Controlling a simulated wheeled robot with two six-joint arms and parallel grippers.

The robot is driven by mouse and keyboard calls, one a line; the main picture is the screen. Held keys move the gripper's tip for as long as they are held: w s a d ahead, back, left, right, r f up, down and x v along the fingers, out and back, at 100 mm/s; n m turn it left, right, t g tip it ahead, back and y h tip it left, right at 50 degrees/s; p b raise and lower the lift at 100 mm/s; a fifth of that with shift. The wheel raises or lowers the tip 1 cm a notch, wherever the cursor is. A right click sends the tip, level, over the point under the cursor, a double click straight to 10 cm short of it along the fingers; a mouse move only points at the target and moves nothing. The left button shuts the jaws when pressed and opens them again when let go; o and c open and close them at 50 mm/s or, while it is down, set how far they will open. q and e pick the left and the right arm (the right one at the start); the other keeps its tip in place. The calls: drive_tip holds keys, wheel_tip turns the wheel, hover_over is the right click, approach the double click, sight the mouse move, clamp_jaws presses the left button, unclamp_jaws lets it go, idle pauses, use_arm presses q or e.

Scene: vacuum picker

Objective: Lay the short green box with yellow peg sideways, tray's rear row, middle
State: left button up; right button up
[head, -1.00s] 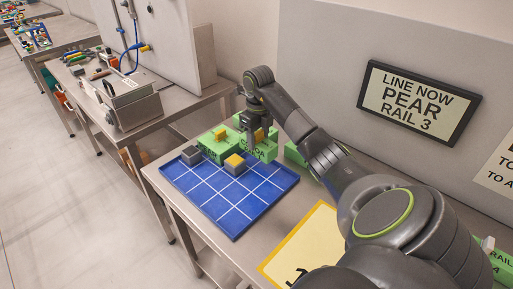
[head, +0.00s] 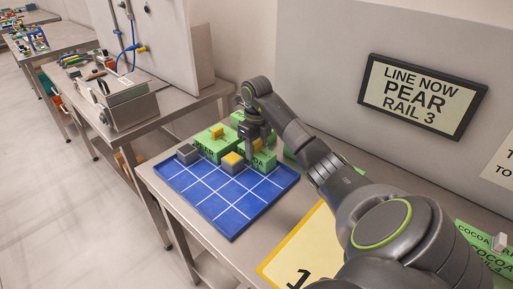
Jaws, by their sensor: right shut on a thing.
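The blue tray (head: 232,205) with white grid lines lies on the steel table. My right gripper (head: 257,143) points down over its far edge. It is shut on a short green box (head: 264,162) with a yellow peg and dark lettering. The box is low at the tray's rear row, right of the grey block with a yellow top; whether it touches the tray is hard to tell. Gripper fingers and arm partly hide the peg. Another green box (head: 209,148) with a yellow peg (head: 217,132) sits left of it. My left gripper is out of view.
A grey block (head: 187,154) sits at the tray's left corner, and a grey block with a yellow top (head: 233,161) stands close to the held box. More green boxes (head: 237,118) are behind. The tray's front squares are empty. A yellow-bordered sheet (head: 305,250) lies right.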

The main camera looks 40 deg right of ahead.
drive_tip(key=o, duration=0.8)
drive_tip(key=shift+f, duration=0.1)
drive_tip(key=shift+c, duration=0.2)
wheel_tip(320, 180, up, 12)
drive_tip(key=p, duration=1.2)
drive_tip(key=shift+r, duration=0.25)
